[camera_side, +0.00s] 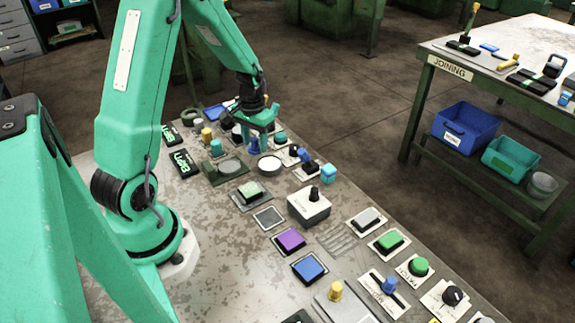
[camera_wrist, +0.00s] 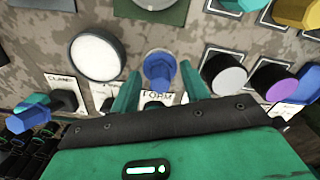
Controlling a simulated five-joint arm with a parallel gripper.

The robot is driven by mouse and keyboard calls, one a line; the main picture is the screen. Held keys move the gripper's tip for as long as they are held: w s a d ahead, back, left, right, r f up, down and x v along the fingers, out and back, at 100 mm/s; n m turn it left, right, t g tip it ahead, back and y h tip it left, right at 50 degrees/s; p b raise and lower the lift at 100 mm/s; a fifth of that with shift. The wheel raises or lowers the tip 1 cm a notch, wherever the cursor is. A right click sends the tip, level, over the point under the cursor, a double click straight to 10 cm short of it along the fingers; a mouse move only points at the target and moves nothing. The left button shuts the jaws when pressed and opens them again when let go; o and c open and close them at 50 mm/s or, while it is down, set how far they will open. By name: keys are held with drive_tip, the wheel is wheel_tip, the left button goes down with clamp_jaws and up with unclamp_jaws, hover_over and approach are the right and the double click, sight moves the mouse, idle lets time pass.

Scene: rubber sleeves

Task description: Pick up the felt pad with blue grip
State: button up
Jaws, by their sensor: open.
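A blue hexagonal grip (camera_wrist: 158,70) with a round flange stands upright between the two green fingers of my gripper (camera_wrist: 160,84) in the wrist view. It looks like the blue grip of the felt pad, but no pad can be made out beneath it. In the side view, the blue grip (camera_side: 254,146) shows just below my gripper (camera_side: 256,126) at the far part of the bench. My gripper is open, with a gap visible on each side of the grip. A label reading FORM (camera_wrist: 157,96) lies near it, partly hidden by my gripper.
A white round disc (camera_wrist: 97,56) sits close left of the fingers. A white-topped black knob (camera_wrist: 224,74) and a purple-topped one (camera_wrist: 273,82) stand close right. Another blue grip (camera_wrist: 28,118) is at far left. Several buttons and switches crowd the bench (camera_side: 225,265).

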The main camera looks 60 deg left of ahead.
sight(256, 140)
idle(0.3)
clamp_jaws()
idle(0.4)
drive_tip(key=shift+r, duration=0.8)
drive_tip(key=r, duration=0.1)
drive_tip(key=d+r, duration=0.1)
drive_tip(key=r, duration=0.1)
drive_tip(key=shift+r, duration=0.1)
drive_tip(key=d+r, duration=0.6)
drive_tip(key=d, duration=0.4)
drive_tip(key=shift+s+d+r, duration=0.15)
drive_tip(key=shift+s+d, duration=0.1)
drive_tip(key=shift+d, duration=0.1)
